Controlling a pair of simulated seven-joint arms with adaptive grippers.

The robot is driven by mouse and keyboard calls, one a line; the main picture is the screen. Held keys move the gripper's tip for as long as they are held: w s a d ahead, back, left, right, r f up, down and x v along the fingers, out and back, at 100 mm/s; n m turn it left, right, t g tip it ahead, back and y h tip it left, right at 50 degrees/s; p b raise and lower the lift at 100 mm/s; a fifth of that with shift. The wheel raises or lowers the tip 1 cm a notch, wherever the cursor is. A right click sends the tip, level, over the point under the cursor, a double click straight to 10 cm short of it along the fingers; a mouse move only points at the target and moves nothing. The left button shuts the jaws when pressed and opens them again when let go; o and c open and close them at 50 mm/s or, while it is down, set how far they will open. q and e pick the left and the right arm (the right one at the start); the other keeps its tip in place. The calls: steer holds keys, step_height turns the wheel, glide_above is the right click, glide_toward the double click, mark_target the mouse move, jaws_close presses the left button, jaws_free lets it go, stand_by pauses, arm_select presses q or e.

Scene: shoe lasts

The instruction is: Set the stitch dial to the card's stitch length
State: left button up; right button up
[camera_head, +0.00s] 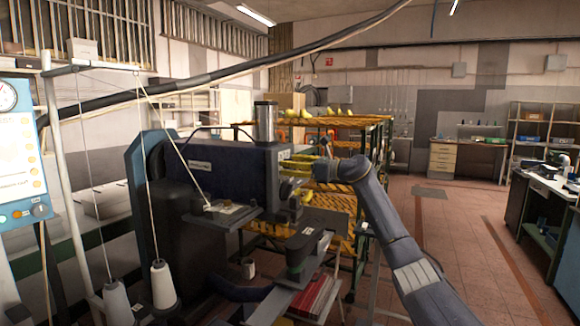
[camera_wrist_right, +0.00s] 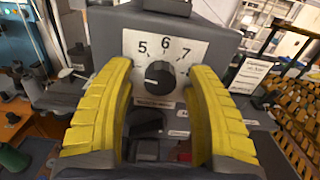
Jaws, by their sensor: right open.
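The stitch dial (camera_wrist_right: 160,75) is a dark round knob on a white plate (camera_wrist_right: 195,52) marked 5, 6 and 7, on the front of a grey housing. A pale mark on the knob appears to point left, below the 5. My right gripper (camera_head: 288,168) is open at the head of the dark sewing machine (camera_head: 235,175). In the right wrist view its yellow fingers stand left and right of the knob, with nothing held; contact cannot be told. A printed white sheet (camera_wrist_right: 250,75) hangs at the right, its text unreadable; I cannot tell if it is the card. My left gripper is out of view.
White thread cones (camera_head: 163,285) stand on the left below a thread stand. A rack with yellow shelves (camera_head: 345,122) is behind the machine. A hose (camera_head: 250,68) crosses overhead. Open red floor (camera_head: 480,225) lies at the right.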

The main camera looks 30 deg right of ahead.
stand_by(0.3)
jaws_close()
stand_by(0.3)
